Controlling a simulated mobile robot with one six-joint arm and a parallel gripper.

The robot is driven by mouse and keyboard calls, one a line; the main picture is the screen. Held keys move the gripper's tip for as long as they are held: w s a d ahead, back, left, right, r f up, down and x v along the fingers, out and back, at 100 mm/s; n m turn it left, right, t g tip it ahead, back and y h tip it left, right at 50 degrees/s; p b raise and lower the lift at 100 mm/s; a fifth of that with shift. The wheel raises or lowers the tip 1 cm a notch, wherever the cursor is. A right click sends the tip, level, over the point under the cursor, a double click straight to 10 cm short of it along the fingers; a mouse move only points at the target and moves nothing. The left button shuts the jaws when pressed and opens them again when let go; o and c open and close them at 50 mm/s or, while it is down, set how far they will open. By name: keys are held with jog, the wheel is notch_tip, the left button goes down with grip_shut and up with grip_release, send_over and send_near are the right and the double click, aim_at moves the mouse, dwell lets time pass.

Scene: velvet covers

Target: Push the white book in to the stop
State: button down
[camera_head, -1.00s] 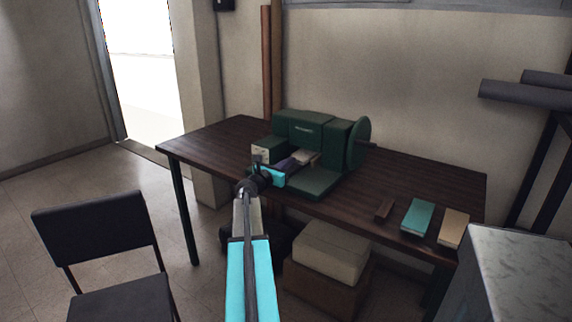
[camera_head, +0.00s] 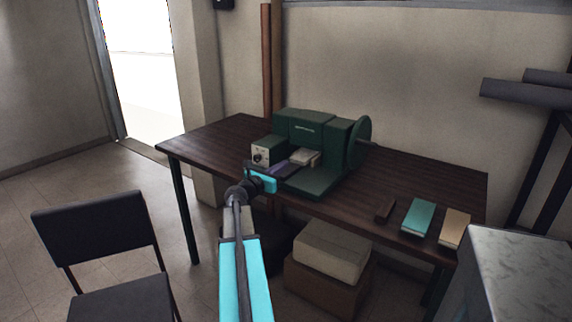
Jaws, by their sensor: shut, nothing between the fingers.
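The white book (camera_head: 305,157) lies flat in the green machine (camera_head: 318,132), low on its front, below the upper green housing. Its inner end is hidden under the housing, so I cannot tell how far it sits from the stop. The stop itself is not visible. My gripper (camera_head: 284,170) is shut and empty, with its dark fingers reaching over the machine's front left toward the book. The fingertips are just in front and left of the book. I cannot tell at this size whether they touch it.
The machine stands on a dark wooden table (camera_head: 222,147). A pale control panel with a knob (camera_head: 261,155) is left of my gripper. A green wheel (camera_head: 360,143) is at the right.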

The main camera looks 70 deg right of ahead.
jog(key=v, duration=0.9)
jog(key=shift+a, duration=0.1)
jog(key=w+a+f+m+t+y, duration=0.15)
jog(key=w+a+f, duration=0.4)
jog(key=f, duration=0.55)
jog(key=w+a+f+m+t+y, duration=0.1)
jog(key=w+a+f+m+y, duration=0.15)
jog(key=w+a+f, duration=0.55)
jog(key=a+f+m+y, duration=0.3)
jog(key=a+f+y, duration=0.1)
jog(key=a+f, duration=1.25)
jog(key=s+a+f+m+g+y, duration=0.1)
jog(key=s+a+f+m+y, duration=0.15)
jog(key=a+f, duration=0.55)
jog(key=s+a+f+m+y, duration=0.15)
jog(key=s+a+f, duration=0.3)
jog(key=a, duration=0.65)
jog(key=s+a+f+m+g+y, duration=0.1)
jog(key=s+a+f+y, duration=0.15)
jog(key=a+f, duration=0.55)
jog(key=s+a+f+m+g+y, duration=0.1)
jog(key=s+a+f+m+y, duration=0.1)
jog(key=s+a, duration=0.6)
jog(key=a+m+y, duration=0.1)
jog(key=a, duration=0.3)
jog(key=shift+s+a+f, duration=0.15)
jog(key=shift+a+f, duration=0.05)
jog(key=shift+f, duration=0.15)
